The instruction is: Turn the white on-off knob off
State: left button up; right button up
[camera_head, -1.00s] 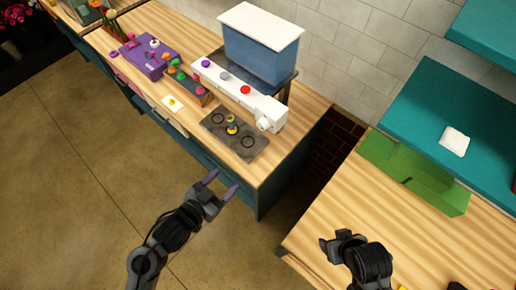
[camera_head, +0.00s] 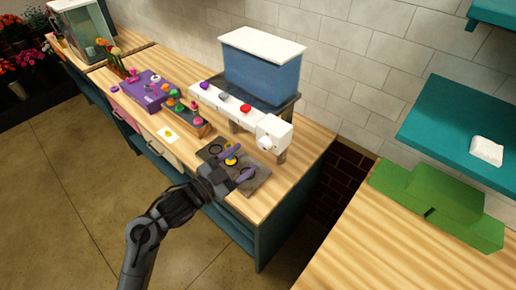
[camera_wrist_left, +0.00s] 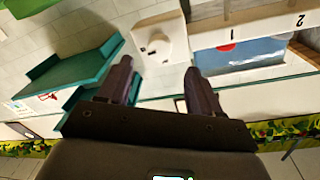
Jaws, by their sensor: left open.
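The white knob (camera_head: 265,143) is on the near right end of a long white panel (camera_head: 228,102), which also has purple, grey and red buttons. My left gripper (camera_head: 235,165) is open and empty over the dark grey plate, below and in front of the knob in the head view. In the left wrist view the knob (camera_wrist_left: 158,45) faces me on its white box, between and beyond the two spread fingers (camera_wrist_left: 157,70). They do not appear to touch it. My right gripper is out of view.
A blue tank with a white lid (camera_head: 264,66) stands behind the panel. The dark grey plate (camera_head: 258,182) lies on the wooden counter, partly covered by my gripper. A purple box (camera_head: 146,92) and colourful pegs stand farther left. A green box (camera_head: 432,195) sits on the right counter.

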aim_at(262, 147)
pick_arm(q)
jog(key=x, duration=0.6)
jog(key=shift+w+d+f, duration=0.1)
jog(key=shift+w+d, duration=0.05)
jog(key=shift+d, duration=0.05)
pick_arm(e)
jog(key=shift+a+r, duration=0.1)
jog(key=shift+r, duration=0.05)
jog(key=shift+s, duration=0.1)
pick_arm(q)
jog(key=c, duration=1)
jog(key=shift+n+p, duration=0.5)
jog(key=shift+p, duration=0.5)
jog(key=shift+c, duration=0.2)
jog(key=n+p, duration=0.7)
jog(key=shift+r+t, duration=0.2)
jog(key=shift+t, duration=0.1)
jog(key=n+p, duration=0.5)
jog(key=n, duration=0.1)
jog(key=shift+d+f+n+t, duration=0.1)
jog(key=shift+n+t, duration=0.2)
jog(key=shift+n, duration=0.1)
jog(key=shift+f+n+p, duration=0.15)
jog(key=shift+n+p, duration=1.1)
jog(key=shift+n, duration=0.75)
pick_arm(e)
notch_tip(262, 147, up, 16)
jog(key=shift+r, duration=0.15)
